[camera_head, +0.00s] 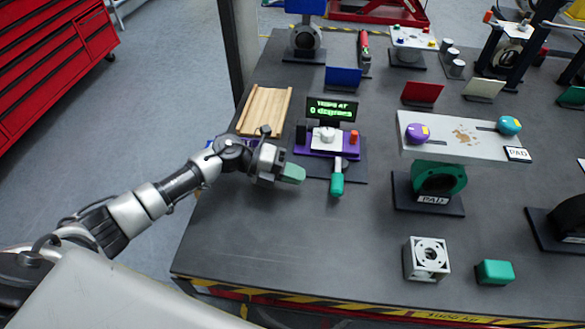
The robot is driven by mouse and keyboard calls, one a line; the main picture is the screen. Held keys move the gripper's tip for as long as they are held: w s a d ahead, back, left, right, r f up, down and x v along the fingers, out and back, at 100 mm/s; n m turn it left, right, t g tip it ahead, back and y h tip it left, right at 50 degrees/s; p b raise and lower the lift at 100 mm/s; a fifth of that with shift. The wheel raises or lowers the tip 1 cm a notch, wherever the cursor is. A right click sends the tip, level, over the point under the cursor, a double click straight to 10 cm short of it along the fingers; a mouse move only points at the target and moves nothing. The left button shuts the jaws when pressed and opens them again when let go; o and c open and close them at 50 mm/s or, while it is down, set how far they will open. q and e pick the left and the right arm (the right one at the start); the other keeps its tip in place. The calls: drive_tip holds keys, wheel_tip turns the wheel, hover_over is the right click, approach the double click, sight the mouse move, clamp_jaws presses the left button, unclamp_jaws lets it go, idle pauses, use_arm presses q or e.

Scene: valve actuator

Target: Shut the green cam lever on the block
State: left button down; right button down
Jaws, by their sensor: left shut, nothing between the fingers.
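The block (315,151) is purple with a light grey top part and a round knob, on a dark base plate. Its cam lever has a green grip (337,184) on a short metal shank, pointing out from the block's front toward me. A small display behind the block reads "0 degrees". My left gripper (291,173) is shut and empty, with pale green fingertips. It is just left of the lever's green grip, with a gap between them. My right gripper is not in view.
A wooden grooved tray (248,111) lies left of the block. To the right stands a grey plate (465,137) on a green support, with purple and blue knobs. A white cube (426,259) and a green box (495,272) sit near the front edge. The table before the lever is clear.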

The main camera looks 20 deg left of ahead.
sight(340, 175)
use_arm(q)
drive_tip(key=p+x, duration=0.1)
drive_tip(key=x, duration=0.5)
drive_tip(key=shift+d, duration=0.1)
drive_tip(key=shift+d+r, duration=0.1)
